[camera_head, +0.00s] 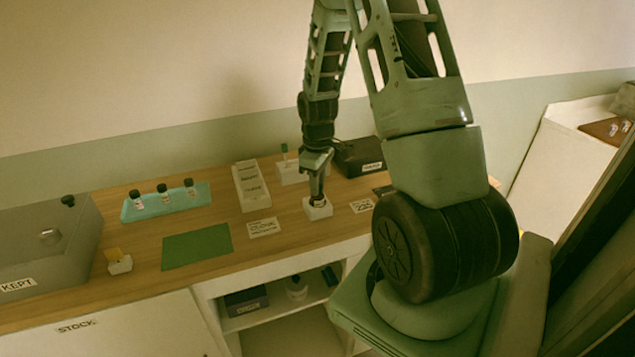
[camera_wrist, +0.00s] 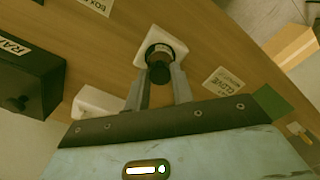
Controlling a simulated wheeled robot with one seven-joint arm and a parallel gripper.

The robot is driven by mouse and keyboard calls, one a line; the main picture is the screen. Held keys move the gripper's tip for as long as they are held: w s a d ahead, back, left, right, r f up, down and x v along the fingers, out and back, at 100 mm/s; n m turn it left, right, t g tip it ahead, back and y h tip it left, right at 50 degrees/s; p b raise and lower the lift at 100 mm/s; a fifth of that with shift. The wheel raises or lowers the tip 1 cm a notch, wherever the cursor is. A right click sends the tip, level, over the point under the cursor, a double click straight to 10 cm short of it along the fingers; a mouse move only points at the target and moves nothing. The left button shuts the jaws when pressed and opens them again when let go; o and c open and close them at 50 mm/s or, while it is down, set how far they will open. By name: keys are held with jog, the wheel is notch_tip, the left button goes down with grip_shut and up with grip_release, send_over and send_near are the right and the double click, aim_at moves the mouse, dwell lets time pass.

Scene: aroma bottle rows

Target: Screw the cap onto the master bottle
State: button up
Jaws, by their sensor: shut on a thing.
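My gripper (camera_head: 317,199) points down over a small white block (camera_head: 319,211) near the table's front edge. In the wrist view, the two fingers (camera_wrist: 159,88) are shut on a round black cap (camera_wrist: 159,73). Directly beyond the cap, a dark round bottle top (camera_wrist: 158,51) stands in the white block (camera_wrist: 147,60). The cap lines up with the bottle and overlaps it in this view. I cannot tell whether the cap touches the bottle's neck or sits on its thread. The bottle's body is mostly hidden by the block and the gripper.
A teal tray (camera_head: 128,213) holds three small dark-capped bottles. A green mat (camera_head: 196,247), a long white box (camera_head: 250,186) and a label card (camera_head: 264,227) lie left of my gripper. A black box (camera_head: 358,157) stands behind. A grey KEPT box (camera_head: 40,245) is far left.

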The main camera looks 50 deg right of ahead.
jog(key=m, duration=0.4)
jog(key=m+p, duration=0.1)
jog(key=m, duration=0.3)
jog(key=shift+r, duration=0.1)
jog(key=m+p, duration=0.1)
jog(key=m, duration=0.3)
jog(key=shift+m, duration=1)
jog(key=o, duration=0.9)
